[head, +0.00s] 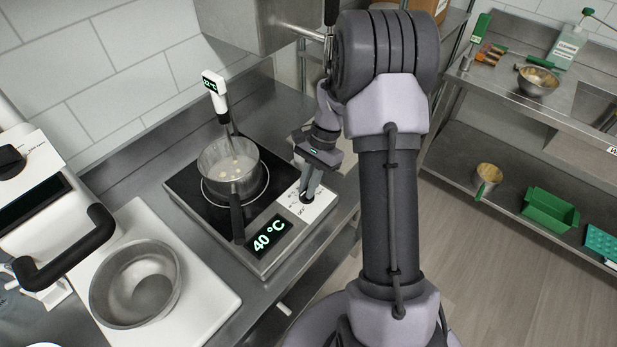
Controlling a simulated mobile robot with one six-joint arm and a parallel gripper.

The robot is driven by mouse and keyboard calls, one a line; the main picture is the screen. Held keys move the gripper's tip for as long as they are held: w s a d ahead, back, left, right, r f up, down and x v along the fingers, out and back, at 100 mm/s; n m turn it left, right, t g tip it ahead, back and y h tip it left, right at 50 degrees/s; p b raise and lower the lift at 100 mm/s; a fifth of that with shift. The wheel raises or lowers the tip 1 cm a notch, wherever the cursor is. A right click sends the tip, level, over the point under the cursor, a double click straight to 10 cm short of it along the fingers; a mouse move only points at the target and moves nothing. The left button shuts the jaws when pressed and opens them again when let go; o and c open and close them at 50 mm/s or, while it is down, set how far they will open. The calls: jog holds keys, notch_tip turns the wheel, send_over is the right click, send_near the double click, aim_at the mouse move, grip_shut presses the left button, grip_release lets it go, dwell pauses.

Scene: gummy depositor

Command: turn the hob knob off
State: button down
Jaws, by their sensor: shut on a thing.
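The hob (187,190) is a black plate with a steel frame on the counter. Its display (269,238) reads 40 °C. A white panel (318,208) with small printed marks is at its right side. The hob knob (307,197) is a small dark part on this panel, mostly hidden by the fingers. My gripper (308,190) points down at the panel and is shut on the knob. The knob's pointing direction cannot be made out.
A steel pot (230,187) with pale liquid and floating bits stands on the hob, its dark handle toward the front. A steel bowl (135,282) sits on a white board at left. A steel shelf stands at right.

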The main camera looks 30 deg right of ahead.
jog(key=shift+w+n+g+h+p, duration=0.1)
jog(key=shift+n+g+h+p, duration=0.25)
jog(key=shift+n+p, duration=0.65)
jog(key=shift+w+n+g+h+p, duration=0.1)
jog(key=shift+n+g+h+p, duration=0.15)
jog(key=shift+n+g+p, duration=0.7)
jog(key=shift+n+t, duration=0.45)
jog(key=shift+t, duration=0.05)
jog(key=c, duration=1.5)
grip_release()
jog(key=shift+o, duration=0.2)
jog(key=p+v, duration=0.4)
jog(key=v, duration=1.3)
jog(key=shift+r, duration=0.15)
jog(key=shift+w+d, duration=0.1)
